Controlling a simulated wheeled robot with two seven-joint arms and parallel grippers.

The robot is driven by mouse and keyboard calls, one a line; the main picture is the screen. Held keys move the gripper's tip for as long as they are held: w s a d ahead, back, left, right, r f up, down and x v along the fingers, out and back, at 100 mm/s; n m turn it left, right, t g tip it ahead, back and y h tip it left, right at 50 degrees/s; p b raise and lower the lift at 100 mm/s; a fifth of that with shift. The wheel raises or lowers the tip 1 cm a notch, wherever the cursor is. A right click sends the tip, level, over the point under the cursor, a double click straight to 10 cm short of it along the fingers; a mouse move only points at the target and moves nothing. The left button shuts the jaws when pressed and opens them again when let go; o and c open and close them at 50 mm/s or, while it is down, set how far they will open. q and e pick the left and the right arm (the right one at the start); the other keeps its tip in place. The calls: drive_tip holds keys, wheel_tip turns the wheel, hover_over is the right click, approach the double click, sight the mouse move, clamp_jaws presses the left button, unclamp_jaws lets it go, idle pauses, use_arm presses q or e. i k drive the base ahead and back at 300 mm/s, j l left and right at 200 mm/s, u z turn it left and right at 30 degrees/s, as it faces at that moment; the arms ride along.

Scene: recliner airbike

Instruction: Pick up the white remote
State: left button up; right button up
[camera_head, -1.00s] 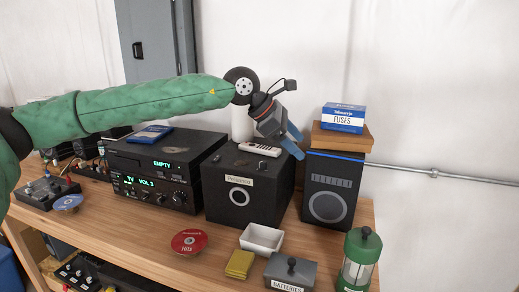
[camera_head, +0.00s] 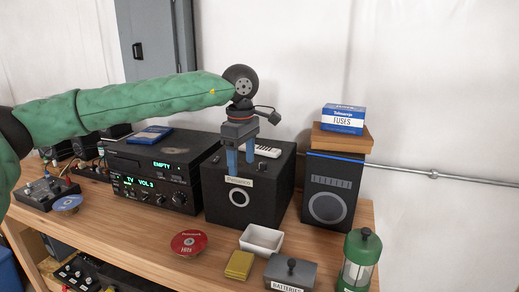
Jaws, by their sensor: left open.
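The white remote (camera_head: 268,152) lies on top of the black speaker box (camera_head: 272,186) in the middle of the bench. Its left part is hidden behind my left gripper. My left gripper (camera_head: 241,170) points down with its two blue fingers apart. It appears at the front left of the remote, between it and the camera, and nothing shows between the fingers. I cannot tell how high the fingertips are above the box. My right gripper is not in view.
A black receiver (camera_head: 150,180) stands left of the box. A taller speaker (camera_head: 328,190) at the right carries a wooden block and a fuses box (camera_head: 343,118). In front are a red disc (camera_head: 189,242), a white tray (camera_head: 262,238), a batteries box (camera_head: 290,272) and a green lantern (camera_head: 358,262).

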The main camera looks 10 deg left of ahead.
sight(267, 151)
drive_tip(key=i, duration=0.95)
